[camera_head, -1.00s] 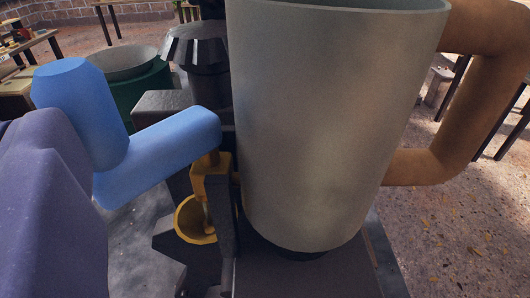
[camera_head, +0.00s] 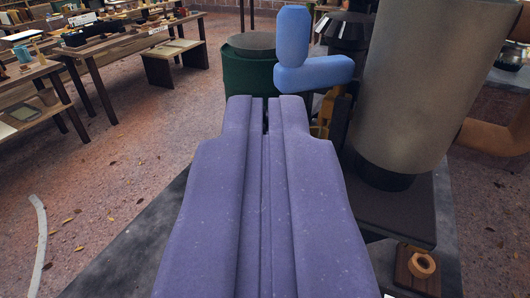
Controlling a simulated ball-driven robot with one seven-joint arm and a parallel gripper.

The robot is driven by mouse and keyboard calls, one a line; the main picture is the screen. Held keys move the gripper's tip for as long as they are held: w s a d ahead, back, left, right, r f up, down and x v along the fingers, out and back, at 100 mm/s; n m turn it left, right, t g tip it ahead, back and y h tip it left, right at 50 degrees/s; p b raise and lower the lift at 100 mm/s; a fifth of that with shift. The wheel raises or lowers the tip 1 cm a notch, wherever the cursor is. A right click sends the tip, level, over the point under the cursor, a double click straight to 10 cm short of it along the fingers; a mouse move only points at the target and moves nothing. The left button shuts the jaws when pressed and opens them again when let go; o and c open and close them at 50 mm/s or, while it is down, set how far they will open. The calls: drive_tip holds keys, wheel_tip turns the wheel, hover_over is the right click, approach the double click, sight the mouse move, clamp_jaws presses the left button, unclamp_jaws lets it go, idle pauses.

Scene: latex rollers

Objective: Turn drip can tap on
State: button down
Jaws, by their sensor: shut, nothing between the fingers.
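The drip can is a tall grey cylinder (camera_head: 425,85) with a brown handle at its right side, standing at the right on a dark stand (camera_head: 400,215). The tap has a blue L-shaped lever (camera_head: 312,73) to the left of the can, with one arm pointing up and one lying level towards the can. Yellow tap parts (camera_head: 325,125) show below the lever, partly hidden behind my gripper. My purple gripper (camera_head: 266,101) is shut and empty.
A dark green round container (camera_head: 248,68) stands behind my fingertips. A dark ridged piece (camera_head: 345,30) is behind the lever. A small wooden block with a ring (camera_head: 418,268) is at the lower right. Wooden tables (camera_head: 120,40) stand at the far left, with open floor between.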

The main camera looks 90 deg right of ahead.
drive_tip(key=shift+a, duration=1.9)
